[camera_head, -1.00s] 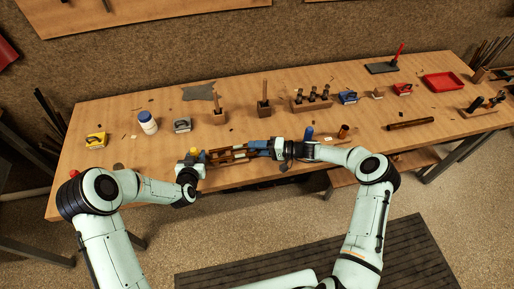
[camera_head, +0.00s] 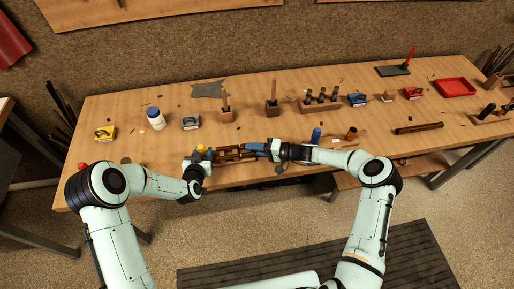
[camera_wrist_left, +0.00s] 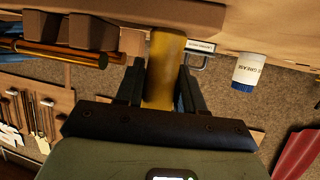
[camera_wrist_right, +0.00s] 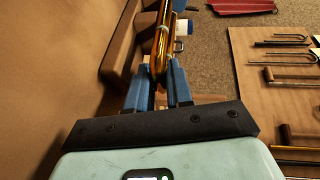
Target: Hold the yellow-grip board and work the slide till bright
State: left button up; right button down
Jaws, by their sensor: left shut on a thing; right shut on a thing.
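My left gripper (camera_head: 199,156) is shut on the yellow grip (camera_wrist_left: 164,66) of the board, at the near edge of the bench. In the head view the grip's yellow top (camera_head: 201,148) shows above the fingers. The brown wooden board with the brass slide (camera_head: 230,154) spans the space between my two grippers. My right gripper (camera_head: 272,150) is at the right end, shut on the slide. In the right wrist view brass tubing (camera_wrist_right: 163,40) runs between its blue-sided fingers. The fingers hide the exact contact, and I cannot tell how bright the brass is.
A blue cylinder (camera_head: 316,136) and a brown cup (camera_head: 351,133) stand close to my right arm. A red tray (camera_head: 454,88) lies far right.

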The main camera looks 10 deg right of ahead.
jog(key=c, duration=1.1)
grip_release()
jog(key=shift+f, duration=0.15)
